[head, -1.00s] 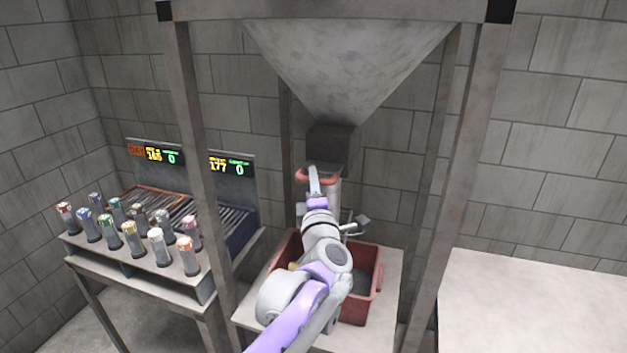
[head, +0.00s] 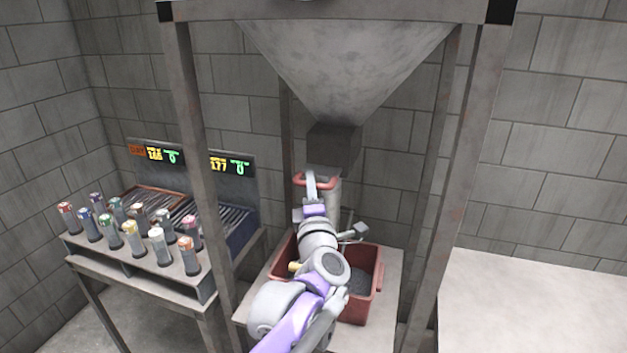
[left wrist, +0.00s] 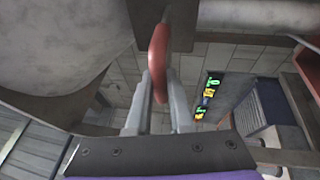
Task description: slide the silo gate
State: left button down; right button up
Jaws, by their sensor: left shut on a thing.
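The silo (head: 345,65) is a grey metal funnel ending in a dark square outlet (head: 335,146). The gate's red handle (head: 325,184) sticks out just under the outlet, on the side toward me. My left gripper (head: 311,183) is shut on this handle. In the left wrist view the red handle (left wrist: 158,55) stands between the two grey fingers of my left gripper (left wrist: 161,95). The gate plate is mostly hidden, so I cannot tell how far open it is. My right gripper is not in view.
A red bin (head: 371,285) with dark contents stands on a low table below the outlet, partly behind my left arm. Frame posts (head: 460,180) stand on both sides. Several colour-topped cylinders (head: 130,235) stand on a rack at left, by lit displays (head: 232,164). A bare table (head: 540,305) is at right.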

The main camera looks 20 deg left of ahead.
pick_arm(q)
jog(key=c, duration=0.8)
grip_release()
jog(key=b+v, duration=0.1)
jog(key=v, duration=1)
jog(key=shift+w, duration=0.1)
